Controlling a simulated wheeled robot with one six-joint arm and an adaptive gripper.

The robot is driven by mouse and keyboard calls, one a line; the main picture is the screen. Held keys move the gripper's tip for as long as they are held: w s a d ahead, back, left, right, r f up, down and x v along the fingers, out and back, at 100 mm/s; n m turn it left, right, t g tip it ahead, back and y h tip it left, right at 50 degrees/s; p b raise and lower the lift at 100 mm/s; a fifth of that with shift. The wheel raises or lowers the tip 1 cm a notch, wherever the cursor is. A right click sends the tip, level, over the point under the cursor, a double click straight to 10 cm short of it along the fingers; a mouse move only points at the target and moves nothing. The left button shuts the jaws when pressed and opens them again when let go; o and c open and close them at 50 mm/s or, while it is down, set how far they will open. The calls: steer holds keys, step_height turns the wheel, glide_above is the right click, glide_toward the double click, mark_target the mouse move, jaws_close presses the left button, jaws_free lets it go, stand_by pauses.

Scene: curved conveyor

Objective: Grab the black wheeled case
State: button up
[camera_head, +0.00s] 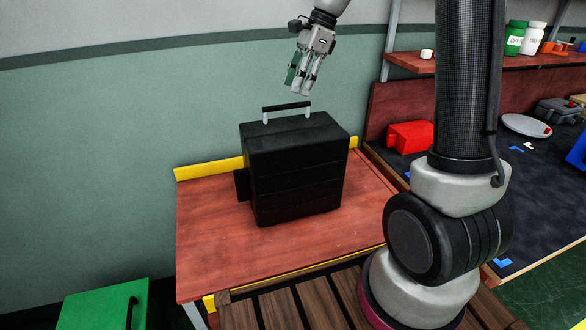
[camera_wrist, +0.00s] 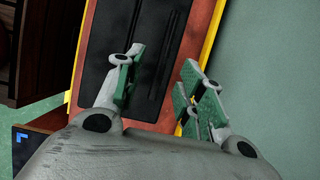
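The black wheeled case (camera_head: 297,170) stands upright on a red-brown table (camera_head: 213,240). Its handle (camera_head: 286,108) is raised above its top, a dark bar on two light posts. My gripper (camera_head: 300,88) is above the case, close over the handle and apart from it, with its fingers pointing down. In the wrist view, the fingers of my gripper (camera_wrist: 165,85) are spread apart with nothing between them. The black case (camera_wrist: 130,50) lies beyond the fingers there. I cannot make out the handle in the wrist view.
Yellow strips (camera_head: 208,170) edge the table. A green wall stands behind it. To the right, a dark worktop (camera_head: 480,175) holds a red box (camera_head: 410,137) and other items, below a shelf (camera_head: 450,62) with bottles. A green box (camera_head: 105,305) is at the lower left.

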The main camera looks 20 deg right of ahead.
mark_target(287, 108)
steer(key=x, duration=0.6)
steer(key=shift+w+a+f, duration=0.25)
steer(key=shift+a+f, duration=0.2)
steer(key=shift+f, duration=0.35)
steer(key=shift+f, duration=0.2)
jaws_close()
